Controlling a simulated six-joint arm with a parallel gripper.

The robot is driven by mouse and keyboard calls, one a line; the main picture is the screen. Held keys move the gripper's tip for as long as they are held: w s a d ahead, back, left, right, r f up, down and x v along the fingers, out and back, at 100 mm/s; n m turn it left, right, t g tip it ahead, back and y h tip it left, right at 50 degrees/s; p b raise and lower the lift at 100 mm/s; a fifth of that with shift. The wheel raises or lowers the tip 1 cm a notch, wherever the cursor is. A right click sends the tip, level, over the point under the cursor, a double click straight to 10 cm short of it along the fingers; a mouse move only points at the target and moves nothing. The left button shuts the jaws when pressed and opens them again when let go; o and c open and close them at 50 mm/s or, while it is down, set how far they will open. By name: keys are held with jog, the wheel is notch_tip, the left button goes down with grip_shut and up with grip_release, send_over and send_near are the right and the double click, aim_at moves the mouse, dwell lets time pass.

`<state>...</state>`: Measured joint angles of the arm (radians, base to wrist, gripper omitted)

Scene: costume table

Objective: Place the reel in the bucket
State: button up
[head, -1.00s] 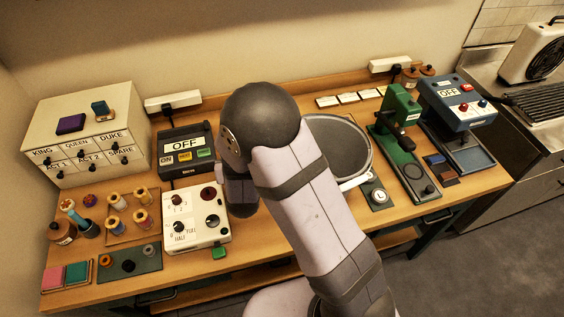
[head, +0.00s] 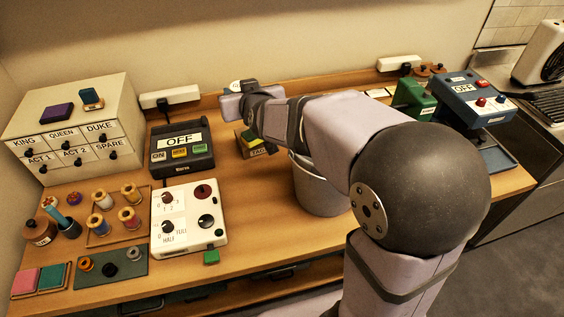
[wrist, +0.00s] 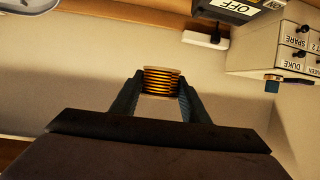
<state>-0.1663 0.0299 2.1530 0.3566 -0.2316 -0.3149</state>
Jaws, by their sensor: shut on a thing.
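The reel (wrist: 161,80), wound in orange-copper with pale flanges, sits between the two dark fingers of my gripper (wrist: 160,92) in the wrist view. My gripper is shut on it. In the head view my wrist is raised over the back of the table, left of the bucket; the fingertips and reel cannot be made out clearly there. The grey bucket (head: 318,193) stands at mid-table, its right side and most of its opening hidden by my arm. The reel is outside the bucket.
A block marked TAG (head: 257,150) is behind the bucket to the left. An OFF box (head: 181,146), a white knob panel (head: 189,219) and a cream drawer cabinet (head: 72,135) stand left. Several spools are in a tray (head: 107,239). A green machine (head: 411,99) and blue box (head: 460,95) are right.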

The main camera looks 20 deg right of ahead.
aim_at(251, 174)
notch_tip(251, 174, down, 28)
jog(key=p, duration=0.2)
jog(key=shift+p, duration=0.35)
dwell(0.6)
